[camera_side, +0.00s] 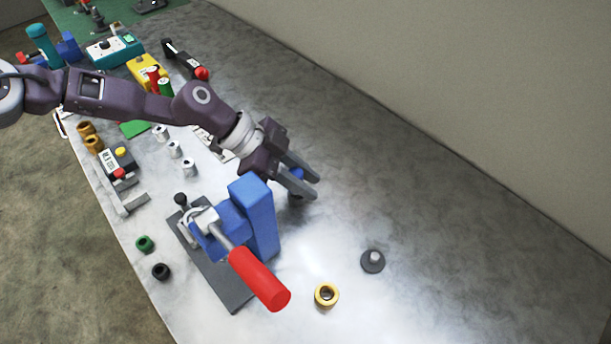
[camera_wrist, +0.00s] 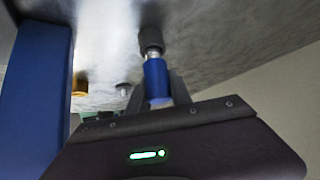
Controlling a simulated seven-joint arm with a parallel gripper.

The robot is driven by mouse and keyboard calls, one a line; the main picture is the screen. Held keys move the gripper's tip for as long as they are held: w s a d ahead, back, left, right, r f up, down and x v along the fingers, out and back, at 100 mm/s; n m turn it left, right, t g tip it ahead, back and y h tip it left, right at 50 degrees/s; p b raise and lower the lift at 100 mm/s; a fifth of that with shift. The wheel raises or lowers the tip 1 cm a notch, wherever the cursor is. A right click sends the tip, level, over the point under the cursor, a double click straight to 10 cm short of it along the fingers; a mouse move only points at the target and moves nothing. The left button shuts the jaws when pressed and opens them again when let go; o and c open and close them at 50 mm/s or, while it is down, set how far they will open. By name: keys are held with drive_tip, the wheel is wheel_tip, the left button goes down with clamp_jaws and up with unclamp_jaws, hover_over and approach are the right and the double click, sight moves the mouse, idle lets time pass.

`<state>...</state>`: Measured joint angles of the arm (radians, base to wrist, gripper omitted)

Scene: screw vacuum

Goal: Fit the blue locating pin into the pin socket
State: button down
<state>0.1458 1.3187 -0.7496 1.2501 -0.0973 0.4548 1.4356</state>
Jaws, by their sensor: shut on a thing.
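The blue locating pin (camera_wrist: 157,80) is held between the fingers of my gripper (camera_wrist: 158,92). It has a silver end that meets or lines up with a dark round piece (camera_wrist: 151,40); I cannot tell whether this is the pin socket or whether the two touch. In the side view my gripper (camera_side: 303,184) is low over the table, just behind the blue clamp post. Only a bit of the blue pin (camera_side: 297,174) shows between the fingers there, with a dark patch just below them.
A toggle clamp with a blue post (camera_side: 262,215) and red handle (camera_side: 260,279) stands close beside my gripper. The table's right side is clear; several parts crowd the left.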

drive_tip(key=c, duration=1.2)
unclamp_jaws()
drive_tip(key=shift+f, duration=0.1)
drive_tip(key=shift+o, duration=0.2)
drive_tip(key=shift+r, duration=0.3)
drive_tip(key=s+v, duration=0.1)
drive_tip(key=v, duration=1.1)
drive_tip(key=s+a+r+n+t+y, duration=0.2)
drive_tip(key=s+a+r+n+y, duration=0.3)
drive_tip(key=a, duration=0.4)
drive_tip(key=s+a+r+n+t+y, duration=0.25)
drive_tip(key=s+a+r, duration=0.4)
drive_tip(key=a, duration=0.35)
drive_tip(key=s+a+r+n+t, duration=0.1)
drive_tip(key=s+a+n, duration=0.4)
drive_tip(key=s, duration=0.2)
drive_tip(key=s+a+r+n+t+y, duration=0.1)
drive_tip(key=s+a+r+n, duration=0.1)
drive_tip(key=s+a+n, duration=0.4)
drive_tip(key=s, duration=0.2)
drive_tip(key=shift+s+a+r, duration=0.25)
drive_tip(key=shift+s+r, duration=0.05)
